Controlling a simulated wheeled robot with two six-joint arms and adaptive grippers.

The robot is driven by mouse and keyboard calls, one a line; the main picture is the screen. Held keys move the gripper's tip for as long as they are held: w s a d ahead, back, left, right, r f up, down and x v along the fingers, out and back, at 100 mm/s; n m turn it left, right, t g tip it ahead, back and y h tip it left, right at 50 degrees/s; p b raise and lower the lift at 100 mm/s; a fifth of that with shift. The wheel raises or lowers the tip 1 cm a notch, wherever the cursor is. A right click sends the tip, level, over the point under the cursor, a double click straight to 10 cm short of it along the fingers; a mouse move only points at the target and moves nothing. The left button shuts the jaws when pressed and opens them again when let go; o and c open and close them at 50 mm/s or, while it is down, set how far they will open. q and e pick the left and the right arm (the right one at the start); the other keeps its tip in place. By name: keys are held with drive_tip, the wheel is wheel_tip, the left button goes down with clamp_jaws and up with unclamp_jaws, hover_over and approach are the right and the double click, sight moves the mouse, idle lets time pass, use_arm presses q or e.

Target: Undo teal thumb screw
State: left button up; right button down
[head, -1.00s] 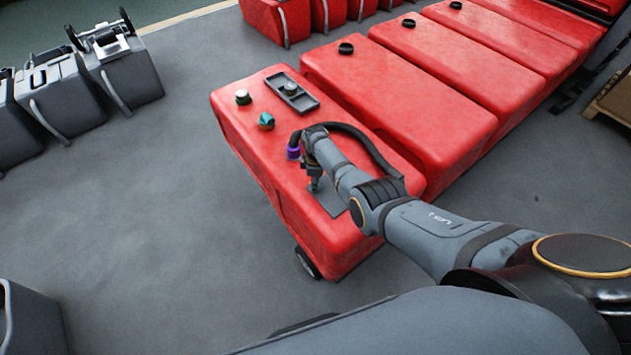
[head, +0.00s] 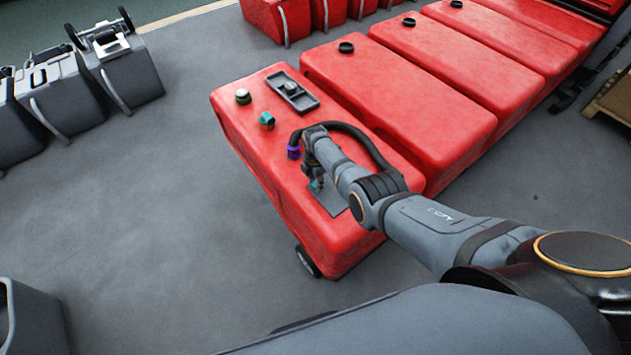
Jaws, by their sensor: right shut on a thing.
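My right gripper (head: 314,181) points down at the grey plate (head: 331,198) on top of the nearest red tank (head: 352,245). It is shut on a small teal piece, which looks like the teal thumb screw (head: 316,186). The jaws and wrist hide most of this screw, so its seating in the plate cannot be told. My left gripper is out of view.
A green-topped cap (head: 243,97) and a dark tray (head: 292,90) sit farther back. More red tanks (head: 400,95) stand to the right. Open floor lies left.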

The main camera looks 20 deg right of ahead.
drive_tip(key=shift+s+f+n, duration=0.3)
drive_tip(key=shift+s+f, duration=0.05)
drive_tip(key=c, duration=1.4)
unclamp_jaws()
drive_tip(key=o, duration=0.4)
drive_tip(key=shift+w, duration=0.2)
drive_tip(key=shift+w+r, duration=0.1)
drive_tip(key=shift+r, duration=0.05)
drive_tip(key=shift+r, duration=0.15)
drive_tip(key=shift+w+r, duration=0.1)
drive_tip(key=shift+r, duration=0.25)
wheel_tip(320, 180, up, 11)
